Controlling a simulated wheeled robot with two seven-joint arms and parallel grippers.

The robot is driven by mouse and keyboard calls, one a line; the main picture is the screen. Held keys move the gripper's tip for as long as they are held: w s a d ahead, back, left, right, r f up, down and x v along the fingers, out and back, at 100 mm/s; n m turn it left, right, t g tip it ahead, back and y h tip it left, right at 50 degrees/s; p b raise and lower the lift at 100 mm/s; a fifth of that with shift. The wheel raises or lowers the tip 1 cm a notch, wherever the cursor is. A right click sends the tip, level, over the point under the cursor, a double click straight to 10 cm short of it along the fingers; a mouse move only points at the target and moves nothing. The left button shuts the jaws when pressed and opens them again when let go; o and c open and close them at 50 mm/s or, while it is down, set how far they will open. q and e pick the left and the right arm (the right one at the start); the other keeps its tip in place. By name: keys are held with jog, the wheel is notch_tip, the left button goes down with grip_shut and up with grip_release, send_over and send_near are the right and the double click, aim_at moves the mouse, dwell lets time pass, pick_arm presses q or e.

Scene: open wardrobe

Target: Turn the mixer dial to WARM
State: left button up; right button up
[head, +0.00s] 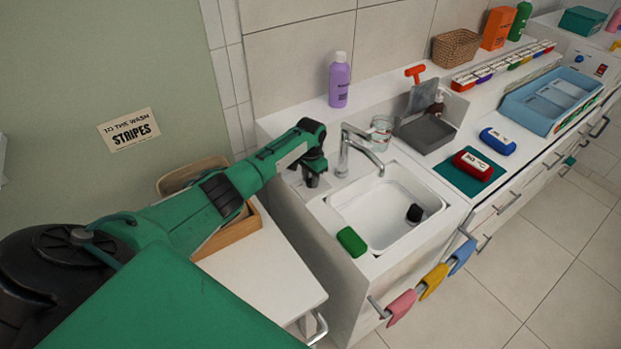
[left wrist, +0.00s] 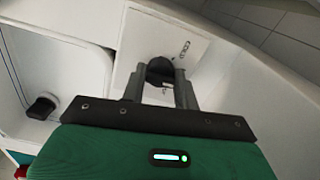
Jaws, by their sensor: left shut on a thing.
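The mixer dial (left wrist: 160,70) is a dark round knob on a white plate (left wrist: 150,38) with small lettering, too small to read with certainty. My left gripper (head: 312,182) reaches down to the counter behind the sink, left of the tap. In the left wrist view, the two fingers of my left gripper (left wrist: 160,86) stand on either side of the dial and are shut on it. In the head view the dial is hidden beneath the gripper. My right gripper is not in view.
A chrome tap (head: 358,150) and a glass (head: 381,127) stand close right of the gripper. The white sink (head: 385,225) holds a black object (head: 414,213). A green sponge (head: 351,241) lies on its front rim. A purple bottle (head: 339,82) stands on the ledge behind.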

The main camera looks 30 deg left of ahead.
pick_arm(q)
jog(key=shift+r, duration=0.1)
dwell(0.5)
jog(key=o, duration=1)
jog(key=shift+c, duration=0.2)
notch_tip(320, 180, up, 14)
jog(key=b, duration=0.3)
